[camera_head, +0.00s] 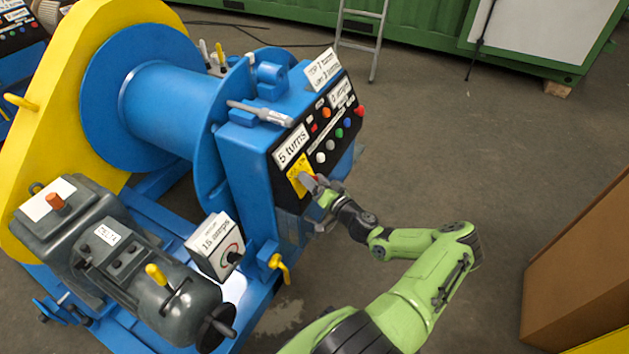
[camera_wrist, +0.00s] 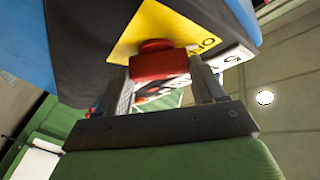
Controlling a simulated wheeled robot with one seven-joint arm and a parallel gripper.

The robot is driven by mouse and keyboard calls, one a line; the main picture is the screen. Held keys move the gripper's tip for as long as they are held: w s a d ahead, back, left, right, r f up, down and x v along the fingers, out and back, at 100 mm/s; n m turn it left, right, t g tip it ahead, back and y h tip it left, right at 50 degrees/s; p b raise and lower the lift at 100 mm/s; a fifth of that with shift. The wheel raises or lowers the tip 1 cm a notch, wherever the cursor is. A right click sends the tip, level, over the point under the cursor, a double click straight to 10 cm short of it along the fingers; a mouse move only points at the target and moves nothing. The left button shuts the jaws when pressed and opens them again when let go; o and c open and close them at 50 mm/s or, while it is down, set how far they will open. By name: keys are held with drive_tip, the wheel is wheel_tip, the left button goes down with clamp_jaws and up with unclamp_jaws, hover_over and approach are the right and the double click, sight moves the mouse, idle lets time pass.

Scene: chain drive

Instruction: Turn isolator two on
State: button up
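A yellow plate (camera_head: 299,174) with a red knob sits at the lower left of the black panel on the blue winch housing. In the wrist view the red knob (camera_wrist: 152,62) stands in front of the yellow plate (camera_wrist: 180,30), which carries partly hidden lettering that looks like "OFF". My gripper (camera_wrist: 163,72) has its two fingers on either side of the knob, very close to it. Whether they press on it is not clear. In the head view my gripper (camera_head: 316,186) covers most of the knob. No isolator number is readable.
Several coloured buttons (camera_head: 339,132) and a "5 turns" label (camera_head: 291,147) sit above the plate. A grey motor (camera_head: 140,270) and a dial box (camera_head: 218,247) stand to the left. A brown box (camera_head: 580,265) is at the right; the floor between is clear.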

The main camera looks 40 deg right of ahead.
drive_tip(key=c, duration=0.4)
drive_tip(key=shift+c, duration=0.2)
drive_tip(key=shift+r, duration=0.1)
drive_tip(key=m+g+h+p, duration=0.1)
drive_tip(key=m+g+p, duration=0.1)
drive_tip(key=m+p, duration=0.2)
drive_tip(key=r+m+g+h+p, duration=0.1)
drive_tip(key=m+g+p, duration=0.2)
drive_tip(key=p, duration=0.6)
drive_tip(key=m+g+p, duration=0.2)
drive_tip(key=m+p, duration=0.4)
drive_tip(key=shift+w+a+r+g+h, duration=0.1)
drive_tip(key=shift+w+r+g+h, duration=0.1)
drive_tip(key=shift+g+h, duration=0.15)
drive_tip(key=shift+f+m+g+y+p, duration=0.15)
drive_tip(key=shift+m+g+y+p, duration=0.3)
drive_tip(key=shift+m+p, duration=0.55)
drive_tip(key=shift+f+m+g+y+p, duration=0.15)
drive_tip(key=shift+m+g+p, duration=0.35)
drive_tip(key=shift+m+p, duration=0.5)
